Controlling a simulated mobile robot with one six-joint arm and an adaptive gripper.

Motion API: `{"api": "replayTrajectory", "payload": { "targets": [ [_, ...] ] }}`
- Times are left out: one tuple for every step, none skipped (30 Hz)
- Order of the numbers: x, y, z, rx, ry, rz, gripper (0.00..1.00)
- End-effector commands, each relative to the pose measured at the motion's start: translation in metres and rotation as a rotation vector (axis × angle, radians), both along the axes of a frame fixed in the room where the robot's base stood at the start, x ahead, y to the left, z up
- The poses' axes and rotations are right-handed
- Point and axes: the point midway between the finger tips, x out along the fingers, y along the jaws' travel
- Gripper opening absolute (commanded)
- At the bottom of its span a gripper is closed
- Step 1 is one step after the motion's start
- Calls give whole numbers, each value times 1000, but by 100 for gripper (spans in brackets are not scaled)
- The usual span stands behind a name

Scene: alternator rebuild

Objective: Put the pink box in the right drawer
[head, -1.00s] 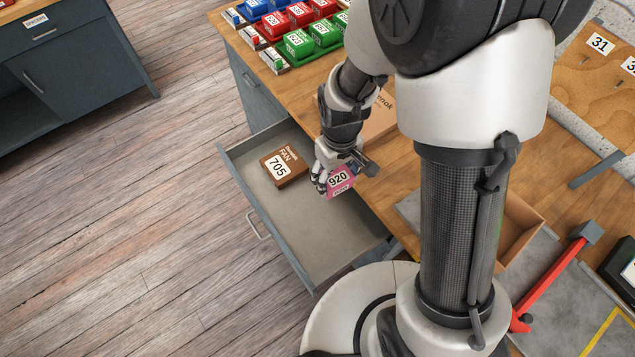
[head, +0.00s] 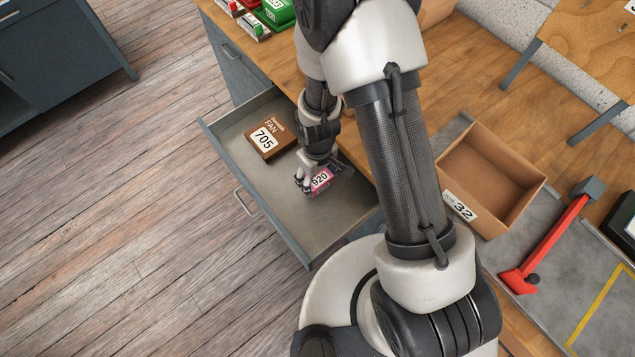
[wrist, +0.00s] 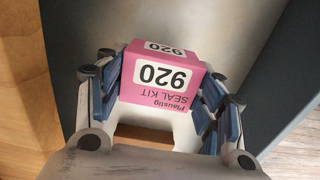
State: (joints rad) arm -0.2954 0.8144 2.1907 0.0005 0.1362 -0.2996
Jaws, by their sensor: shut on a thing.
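The pink box (head: 321,180), labelled 920 and "SEAL KIT", is held in my gripper (head: 308,182). In the wrist view the pink box (wrist: 165,77) sits between the blue-padded fingers of my gripper (wrist: 160,100). The open drawer (head: 290,219) is pulled out from the workbench. My gripper and the pink box are over or inside the drawer; whether the box touches the drawer floor I cannot tell. Part of the box is hidden by the fingers.
A brown box (head: 269,138) labelled 705 lies in the back left part of the drawer. The front part of the drawer floor is clear. An open cardboard box (head: 500,165) and a red-handled tool (head: 545,245) are on the workbench (head: 455,75) to the right.

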Motion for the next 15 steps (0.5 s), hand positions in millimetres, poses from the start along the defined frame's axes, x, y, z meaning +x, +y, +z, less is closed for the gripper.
{"api": "replayTrajectory", "payload": {
  "targets": [
    [-1, 0, -7, 0, 2, 0, 39],
    [-1, 0, -11, 0, 2, 0, 39],
    [-1, 0, -18, 0, 2, 0, 39],
    [-1, 0, -23, 0, 2, 0, 39],
    [-1, 0, -28, -1, 3, 0, 39],
    [-1, 0, -34, 0, 2, 0, 39],
    [-1, 0, -38, 0, 2, 0, 39],
    [0, 0, -40, -1, 1, 0, 39],
    [0, 0, -40, 0, 0, 0, 39],
    [0, 0, -40, 1, -1, 0, 39],
    [0, 0, -39, 1, -1, 0, 39],
    [0, 0, -39, 1, -1, 0, 39],
    [0, 0, -39, 1, -1, 0, 39],
    [0, 0, -39, 1, -1, 0, 39],
    [0, 0, -39, 1, -1, 0, 39]
  ]
}}
